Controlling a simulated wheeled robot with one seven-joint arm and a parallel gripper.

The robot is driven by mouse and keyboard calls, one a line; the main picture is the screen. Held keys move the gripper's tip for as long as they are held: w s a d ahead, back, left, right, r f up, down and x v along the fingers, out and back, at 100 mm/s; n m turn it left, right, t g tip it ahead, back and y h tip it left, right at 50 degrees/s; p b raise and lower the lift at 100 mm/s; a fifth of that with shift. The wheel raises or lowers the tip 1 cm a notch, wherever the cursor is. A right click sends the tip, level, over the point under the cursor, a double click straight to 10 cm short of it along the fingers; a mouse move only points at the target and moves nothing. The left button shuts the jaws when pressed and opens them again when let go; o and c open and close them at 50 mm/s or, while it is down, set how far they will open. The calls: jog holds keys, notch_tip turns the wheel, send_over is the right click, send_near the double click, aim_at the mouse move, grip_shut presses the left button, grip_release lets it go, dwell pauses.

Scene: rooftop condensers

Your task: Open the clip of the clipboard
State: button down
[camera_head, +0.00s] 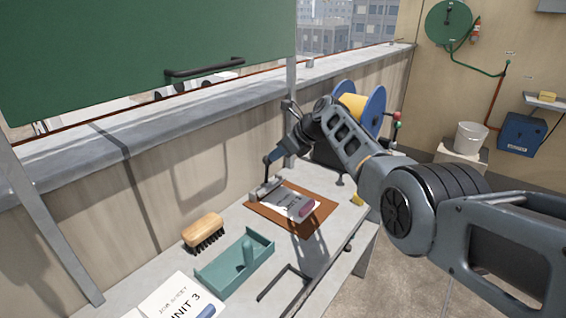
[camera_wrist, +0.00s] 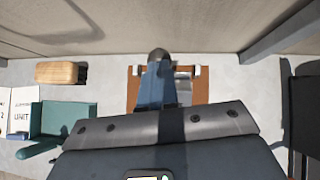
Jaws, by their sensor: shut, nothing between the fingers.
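The brown clipboard (camera_head: 315,221) lies flat on the grey bench, with a light sheet (camera_head: 280,203) on it. Its grey metal clip (camera_head: 264,192) is at the far-left end of the board. In the wrist view my gripper (camera_wrist: 158,58) covers the middle of the clipboard (camera_wrist: 202,92), and most of the clip is hidden behind the fingers. I cannot tell whether the fingertips touch the clip.
A wooden brush (camera_head: 203,229), a teal tray (camera_head: 240,268) and a UNIT 3 sheet (camera_head: 178,298) lie nearer on the bench. The parapet wall (camera_head: 150,170) runs behind.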

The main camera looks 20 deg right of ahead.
jog(key=shift+w+a+r+b, duration=0.2)
jog(key=shift+w+a+b, duration=0.45)
jog(key=shift+w, duration=0.2)
jog(key=shift+w, duration=0.1)
jog(key=shift+r, duration=0.1)
jog(key=w+r+p+v, duration=0.1)
jog(key=p+v, duration=0.3)
jog(key=v, duration=0.9)
jog(key=shift+w+a+p, duration=0.15)
jog(key=shift+a+p, duration=0.1)
jog(key=shift+p, duration=0.15)
jog(key=shift+r, duration=0.1)
